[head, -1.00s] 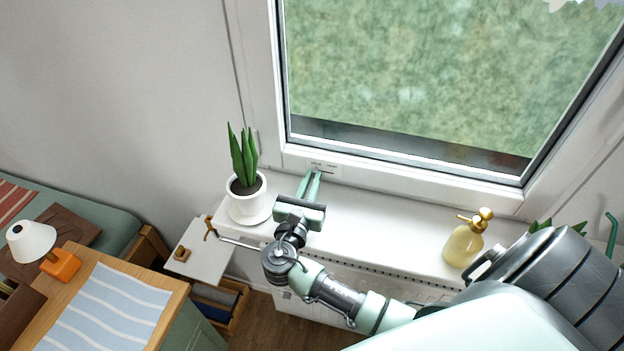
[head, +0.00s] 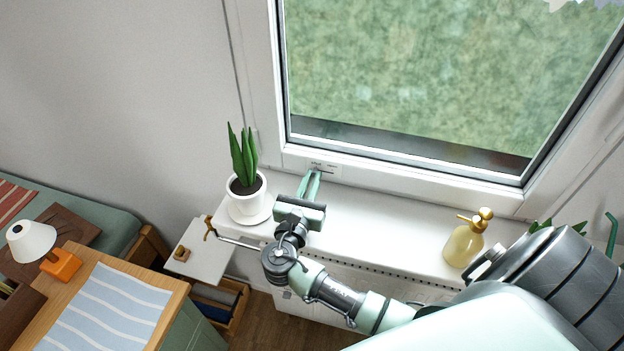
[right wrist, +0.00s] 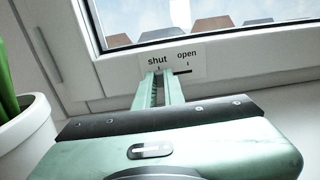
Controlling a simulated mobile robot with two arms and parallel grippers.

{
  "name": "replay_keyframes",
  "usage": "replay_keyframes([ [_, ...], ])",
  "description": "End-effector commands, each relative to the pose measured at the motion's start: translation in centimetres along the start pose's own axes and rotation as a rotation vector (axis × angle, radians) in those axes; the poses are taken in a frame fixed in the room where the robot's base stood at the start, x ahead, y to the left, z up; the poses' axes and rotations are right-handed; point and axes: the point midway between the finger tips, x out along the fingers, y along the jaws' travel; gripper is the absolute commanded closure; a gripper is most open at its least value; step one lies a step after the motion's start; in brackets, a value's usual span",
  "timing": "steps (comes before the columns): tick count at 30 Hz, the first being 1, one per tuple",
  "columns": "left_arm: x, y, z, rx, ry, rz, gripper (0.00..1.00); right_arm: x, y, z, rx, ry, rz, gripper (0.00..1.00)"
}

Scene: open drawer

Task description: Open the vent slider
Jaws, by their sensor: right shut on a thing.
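The vent plate (right wrist: 185,60) is a white label on the lower window frame, marked "shut" at left and "open" at right. It also shows small in the head view (head: 326,167). A dark slot (right wrist: 184,72) shows below "open". My right gripper (right wrist: 163,76) has its two pale green fingers at the plate, below "shut", just left of the visible slot. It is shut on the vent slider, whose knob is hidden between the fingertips. The right gripper (head: 315,173) reaches over the sill in the head view. My left gripper is not in view.
A potted plant (head: 246,195) stands on the sill (head: 375,215) just left of my right gripper. A yellow spray bottle (head: 464,240) stands farther right. The sill between them is clear. A desk with a lamp (head: 32,243) is at the lower left.

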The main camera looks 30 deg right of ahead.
Motion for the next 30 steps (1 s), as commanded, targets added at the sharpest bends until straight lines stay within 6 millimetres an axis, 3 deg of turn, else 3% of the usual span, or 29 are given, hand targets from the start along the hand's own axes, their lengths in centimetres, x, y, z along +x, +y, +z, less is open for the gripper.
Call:
replay_keyframes([
  [14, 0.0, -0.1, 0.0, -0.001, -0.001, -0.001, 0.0, 0.0, 0.0, -0.1, -0.001, 0.002, 0.0, 1.0],
  [22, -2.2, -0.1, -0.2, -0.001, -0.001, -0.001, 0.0, -0.1, -3.8, 0.2, -0.005, 0.003, -0.002, 1.0],
  [30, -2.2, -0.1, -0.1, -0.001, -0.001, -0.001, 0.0, 0.0, -4.6, -0.1, -0.001, 0.001, -0.004, 1.0],
])
